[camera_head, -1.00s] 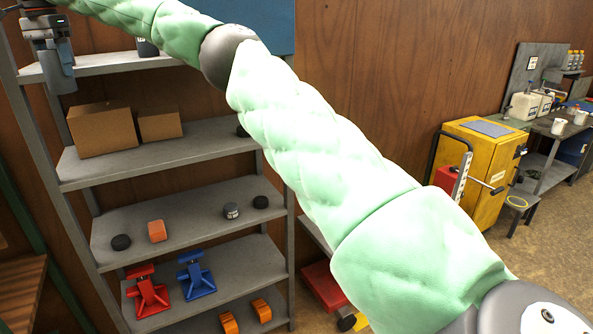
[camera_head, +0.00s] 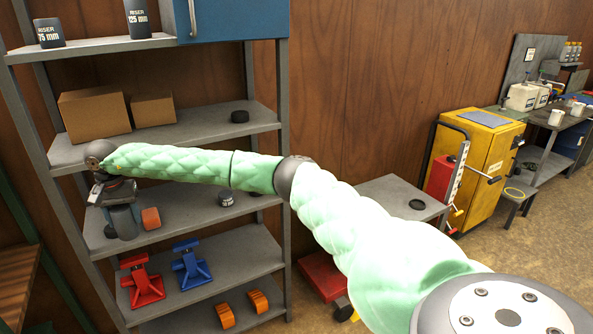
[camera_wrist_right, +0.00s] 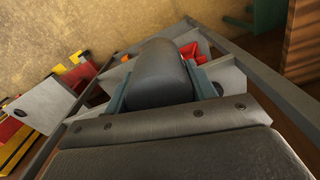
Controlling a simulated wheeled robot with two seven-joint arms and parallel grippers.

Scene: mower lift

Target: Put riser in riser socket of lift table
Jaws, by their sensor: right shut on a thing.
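My right gripper (camera_head: 119,207) is in front of the shelf unit, at the height of the middle shelf. It is shut on a dark grey cylindrical riser (camera_head: 124,223), which hangs below it. In the right wrist view the riser (camera_wrist_right: 160,73) sits between the fingers; its label is not visible. The lift table (camera_head: 379,189) stands right of the shelf, with a grey top and red base. A dark round socket (camera_head: 417,204) is on its top; in the wrist view the table (camera_wrist_right: 45,100) is at the left. The riser is well apart from it. My left gripper is not in view.
The shelf unit (camera_head: 288,180) holds risers marked 75 mm (camera_head: 48,33) and 125 mm (camera_head: 138,18), cardboard boxes (camera_head: 93,115), red (camera_head: 141,283) and blue (camera_head: 191,266) jacks and orange blocks. A yellow cabinet (camera_head: 480,165) stands behind the lift table.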

